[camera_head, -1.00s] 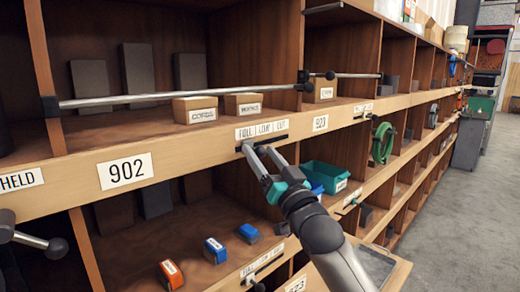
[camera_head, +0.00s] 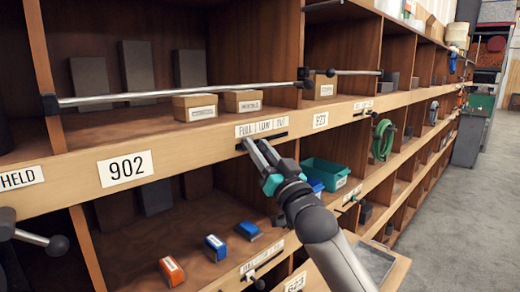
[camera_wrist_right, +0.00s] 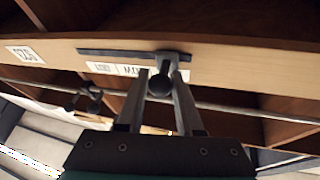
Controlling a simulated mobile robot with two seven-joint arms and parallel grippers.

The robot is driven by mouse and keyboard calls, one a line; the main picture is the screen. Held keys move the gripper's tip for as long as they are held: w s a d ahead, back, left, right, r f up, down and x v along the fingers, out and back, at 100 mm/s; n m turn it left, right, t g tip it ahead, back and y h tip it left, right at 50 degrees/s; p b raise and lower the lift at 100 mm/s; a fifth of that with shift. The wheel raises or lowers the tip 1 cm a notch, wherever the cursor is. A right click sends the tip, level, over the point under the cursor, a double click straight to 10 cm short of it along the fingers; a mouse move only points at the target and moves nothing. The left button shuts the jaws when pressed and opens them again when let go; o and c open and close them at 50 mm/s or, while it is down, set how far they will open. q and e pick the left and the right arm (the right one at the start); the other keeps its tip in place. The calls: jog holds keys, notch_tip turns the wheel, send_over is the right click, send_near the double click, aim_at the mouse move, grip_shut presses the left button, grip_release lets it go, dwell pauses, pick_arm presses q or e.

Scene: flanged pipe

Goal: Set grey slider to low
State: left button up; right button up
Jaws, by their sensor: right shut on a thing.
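The slider is a dark round knob (camera_wrist_right: 160,84) on a stem in a dark slot (camera_wrist_right: 135,53) on the shelf's front rail. In the head view the slot (camera_head: 270,138) lies just below a white label (camera_head: 261,127) reading FULL, LOW, OUT. My right gripper (camera_head: 250,147) is at the FULL end of the slot. The wrist view shows its two fingers (camera_wrist_right: 160,88) shut on the knob, one on each side. The stem sits on the FULL side, toward LOW. The fingers partly hide the upside-down label in the wrist view. My left gripper is not in view.
A second labelled slider (camera_head: 258,283) is on the lower rail. A metal rod with a black knob (camera_head: 58,244) juts out at left. Cartons (camera_head: 195,107), blue boxes (camera_head: 215,247), a teal bin (camera_head: 325,174) and a green hose (camera_head: 383,140) sit in the shelves. The aisle floor at right is clear.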

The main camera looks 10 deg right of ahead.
grip_shut()
dwell(0.7)
jog(key=shift+w+d, duration=0.1)
